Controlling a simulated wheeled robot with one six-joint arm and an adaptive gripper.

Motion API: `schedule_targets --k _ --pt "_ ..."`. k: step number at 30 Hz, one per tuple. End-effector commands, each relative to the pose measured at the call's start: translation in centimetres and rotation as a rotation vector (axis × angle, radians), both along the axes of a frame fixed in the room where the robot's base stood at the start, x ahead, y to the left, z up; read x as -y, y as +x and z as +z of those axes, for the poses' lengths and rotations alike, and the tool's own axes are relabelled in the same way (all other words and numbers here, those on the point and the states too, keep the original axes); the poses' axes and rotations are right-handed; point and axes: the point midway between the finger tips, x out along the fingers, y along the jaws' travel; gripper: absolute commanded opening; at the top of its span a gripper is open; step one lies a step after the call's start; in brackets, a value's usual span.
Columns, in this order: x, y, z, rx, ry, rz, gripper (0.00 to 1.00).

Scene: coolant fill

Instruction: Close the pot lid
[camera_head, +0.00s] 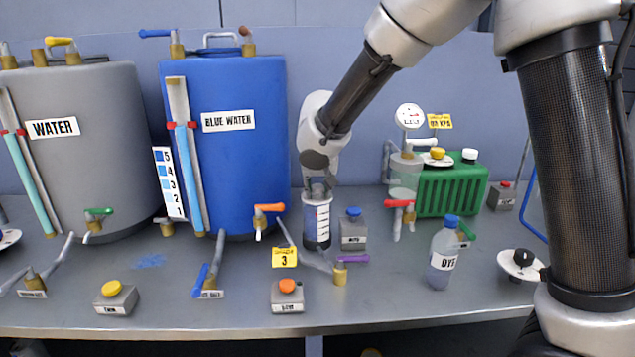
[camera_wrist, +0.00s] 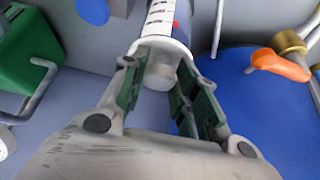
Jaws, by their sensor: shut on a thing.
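A pale lid (camera_wrist: 165,46) with a grey knob (camera_wrist: 160,74) is at the pot's top end. My gripper (camera_head: 318,186) is directly above the pot, pointing down. In the wrist view its green-padded fingers (camera_wrist: 160,88) are shut on the knob. The lid appears to meet the rim; a small gap cannot be ruled out.
The blue water tank (camera_head: 225,150) stands close on the left, with an orange-handled tap (camera_head: 268,209). A pipe with a purple handle (camera_head: 352,259) lies in front. A dye bottle (camera_head: 444,255) stands farther right.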

Motion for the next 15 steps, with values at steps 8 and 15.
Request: schedule_targets --k 8,15 --pt "0.1 -0.4 -1.0 -0.011 -0.003 -0.002 0.00" --pt "0.0 -0.5 -1.4 -0.014 -0.002 -0.002 0.00"
